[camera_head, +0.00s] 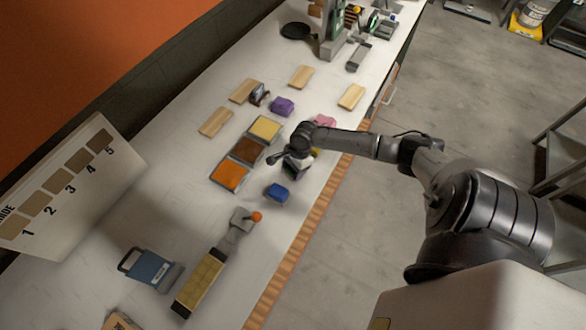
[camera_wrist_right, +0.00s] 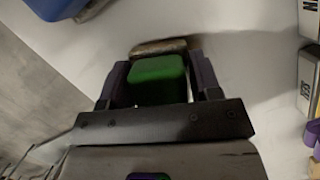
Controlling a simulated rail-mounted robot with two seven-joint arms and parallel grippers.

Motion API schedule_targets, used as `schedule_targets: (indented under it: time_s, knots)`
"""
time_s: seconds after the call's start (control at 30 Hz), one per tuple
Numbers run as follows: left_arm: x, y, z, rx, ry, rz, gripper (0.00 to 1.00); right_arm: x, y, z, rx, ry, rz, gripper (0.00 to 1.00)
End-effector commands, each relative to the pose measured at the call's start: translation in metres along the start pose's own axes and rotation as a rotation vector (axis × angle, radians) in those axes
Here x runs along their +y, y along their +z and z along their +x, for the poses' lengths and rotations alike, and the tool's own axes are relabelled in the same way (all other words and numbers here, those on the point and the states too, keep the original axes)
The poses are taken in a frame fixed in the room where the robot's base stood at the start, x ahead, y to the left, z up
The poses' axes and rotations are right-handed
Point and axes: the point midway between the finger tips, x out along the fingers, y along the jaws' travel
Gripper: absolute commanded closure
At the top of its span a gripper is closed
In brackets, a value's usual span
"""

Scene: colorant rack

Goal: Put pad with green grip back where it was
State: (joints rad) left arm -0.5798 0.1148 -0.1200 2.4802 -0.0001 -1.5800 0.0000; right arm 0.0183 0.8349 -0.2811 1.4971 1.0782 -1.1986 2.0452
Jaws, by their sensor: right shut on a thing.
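My right gripper (camera_head: 297,165) is over the white table, just right of the colour trays. In the right wrist view the right gripper (camera_wrist_right: 160,85) is shut on the green grip (camera_wrist_right: 158,78) of a pad. The pad's brownish edge (camera_wrist_right: 160,47) shows beyond the fingertips; its underside is hidden, and I cannot tell whether it touches the table. In the head view the gripper mostly hides this pad. My left gripper is not in view.
A blue-grip pad (camera_head: 276,193) is close by, a purple one (camera_head: 283,106) and a pink one (camera_head: 324,121) beyond. Yellow (camera_head: 265,128), brown (camera_head: 247,150) and orange (camera_head: 229,175) trays lie left. Several wooden boards (camera_head: 215,122) lie farther back. A numbered chart (camera_head: 70,180) stands left.

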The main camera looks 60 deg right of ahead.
Motion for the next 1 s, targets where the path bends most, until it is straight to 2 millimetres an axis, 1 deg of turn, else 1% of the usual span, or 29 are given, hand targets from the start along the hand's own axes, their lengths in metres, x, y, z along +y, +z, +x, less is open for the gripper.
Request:
schedule_targets:
  time_s: [0.3,0.33,0.6,0.87,1.0]
  knots:
    - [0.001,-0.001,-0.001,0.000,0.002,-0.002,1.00,0.000,-0.001,0.002,0.000,0.000,0.000,0.61]
    - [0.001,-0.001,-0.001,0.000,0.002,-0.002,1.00,0.000,-0.001,0.003,0.000,-0.001,0.000,0.41]
    - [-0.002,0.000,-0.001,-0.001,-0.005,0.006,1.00,0.000,-0.001,0.002,0.000,-0.001,0.000,0.17]
    - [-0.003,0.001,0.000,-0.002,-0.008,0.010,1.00,0.000,-0.001,0.001,0.000,-0.001,-0.001,0.17]
    - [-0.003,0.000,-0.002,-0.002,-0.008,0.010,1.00,-0.001,-0.001,-0.012,0.001,-0.002,0.000,0.17]
